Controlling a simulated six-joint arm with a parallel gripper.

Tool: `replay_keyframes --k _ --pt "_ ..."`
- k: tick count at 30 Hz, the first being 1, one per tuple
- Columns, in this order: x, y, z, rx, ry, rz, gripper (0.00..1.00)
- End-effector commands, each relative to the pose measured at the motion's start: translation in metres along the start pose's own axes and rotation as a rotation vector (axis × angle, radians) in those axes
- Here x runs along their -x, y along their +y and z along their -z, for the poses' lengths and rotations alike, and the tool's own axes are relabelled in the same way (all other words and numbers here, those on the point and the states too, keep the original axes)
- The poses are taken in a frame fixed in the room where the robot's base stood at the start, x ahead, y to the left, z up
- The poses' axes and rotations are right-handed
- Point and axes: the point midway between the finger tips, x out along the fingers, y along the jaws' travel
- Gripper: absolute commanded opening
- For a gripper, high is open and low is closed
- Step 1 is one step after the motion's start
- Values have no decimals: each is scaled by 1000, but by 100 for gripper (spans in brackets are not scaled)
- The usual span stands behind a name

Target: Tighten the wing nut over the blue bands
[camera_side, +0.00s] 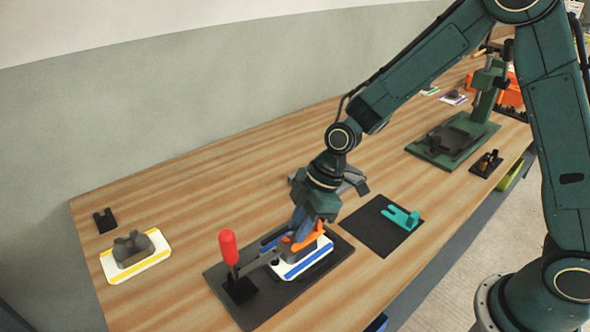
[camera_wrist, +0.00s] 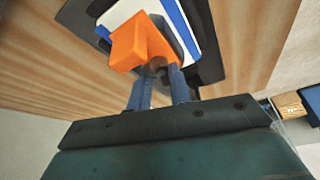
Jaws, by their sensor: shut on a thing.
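A white mould with blue bands (camera_side: 312,262) sits on a dark base plate (camera_side: 262,314); it also shows in the wrist view (camera_wrist: 191,18). An orange piece (camera_side: 309,238) lies over the mould and shows large in the wrist view (camera_wrist: 132,45). My gripper (camera_side: 297,232) points down at this piece, its blue fingers close together.
A red-handled clamp (camera_side: 228,248) stands upright on the base plate, left of my gripper. A teal forked piece (camera_side: 401,216) lies on a black mat (camera_side: 372,236) to the right. A yellow-banded mould (camera_side: 137,263) is at far left. A green press (camera_side: 455,140) stands at back right.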

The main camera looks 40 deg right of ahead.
Motion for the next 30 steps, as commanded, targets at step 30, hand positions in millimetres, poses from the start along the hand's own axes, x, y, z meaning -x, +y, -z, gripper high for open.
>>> replay_keyframes --k 30 --pt "-1 -6 3 -770 0 -320 0"
